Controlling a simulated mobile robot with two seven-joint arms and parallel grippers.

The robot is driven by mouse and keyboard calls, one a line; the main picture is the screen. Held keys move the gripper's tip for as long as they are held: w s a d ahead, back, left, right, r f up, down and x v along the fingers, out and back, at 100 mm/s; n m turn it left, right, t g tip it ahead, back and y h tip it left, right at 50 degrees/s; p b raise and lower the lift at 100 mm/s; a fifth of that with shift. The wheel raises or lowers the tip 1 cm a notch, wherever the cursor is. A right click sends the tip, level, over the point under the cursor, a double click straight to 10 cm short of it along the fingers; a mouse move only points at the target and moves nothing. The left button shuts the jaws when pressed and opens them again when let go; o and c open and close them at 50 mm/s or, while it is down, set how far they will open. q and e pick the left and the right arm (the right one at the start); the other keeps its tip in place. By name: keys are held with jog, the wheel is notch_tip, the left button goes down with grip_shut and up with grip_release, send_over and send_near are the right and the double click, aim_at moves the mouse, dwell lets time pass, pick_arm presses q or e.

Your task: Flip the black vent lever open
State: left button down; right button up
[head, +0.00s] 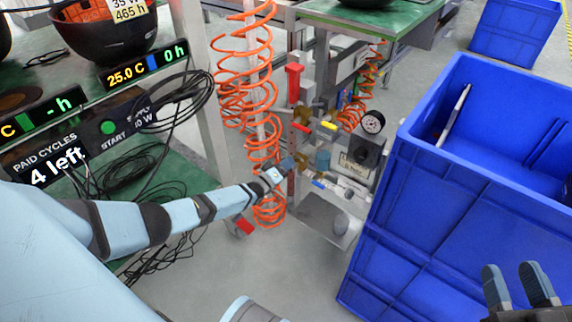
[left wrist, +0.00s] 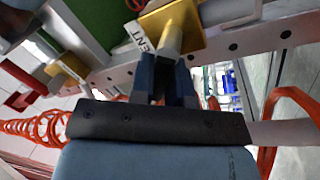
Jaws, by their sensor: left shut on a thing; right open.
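My left gripper (head: 287,164) reaches the valve panel (head: 335,185) in the middle of the head view. In the left wrist view its two fingers (left wrist: 163,88) are shut at the brass vent valve (left wrist: 172,30), beside a white label ending in "ENT" (left wrist: 138,37). The black vent lever is hidden between the fingers, so its angle cannot be told. My right gripper (head: 517,283) is open and empty at the bottom right, in front of the blue crate.
Orange coiled hoses (head: 245,80) hang just left of the panel. A red lever (head: 294,82), a yellow lever (head: 328,126) and a gauge (head: 372,122) are close by. Blue crates (head: 440,200) stand at right. A shelf with displays (head: 148,66) and loose cables is at left.

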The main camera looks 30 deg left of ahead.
pick_arm(q)
jog(key=m, duration=0.1)
jog(key=d+m, duration=0.1)
jog(key=m, duration=0.1)
jog(key=m+h+p, duration=0.1)
jog(key=m, duration=0.1)
jog(key=shift+d+r+g, duration=0.15)
jog(key=shift+r+g, duration=0.2)
jog(key=shift+g, duration=0.05)
jog(key=shift+d+m, duration=0.25)
jog(key=shift+m, duration=0.85)
jog(key=shift+d+r+m+g+p, duration=0.15)
jog(key=shift+m+g+p, duration=0.4)
jog(key=shift+m, duration=0.65)
jog(key=shift+s+d+m, duration=0.1)
jog(key=shift+d+m, duration=0.1)
jog(key=shift+m, duration=0.6)
pick_arm(e)
jog(key=shift+s+a+f+m+g+h, duration=0.15)
jog(key=shift+s+a+m+h, duration=0.1)
jog(key=shift+m, duration=0.25)
jog(key=shift+s+a+f+m+g+h, duration=0.15)
jog(key=shift+s+m, duration=0.1)
jog(key=shift+m, duration=0.25)
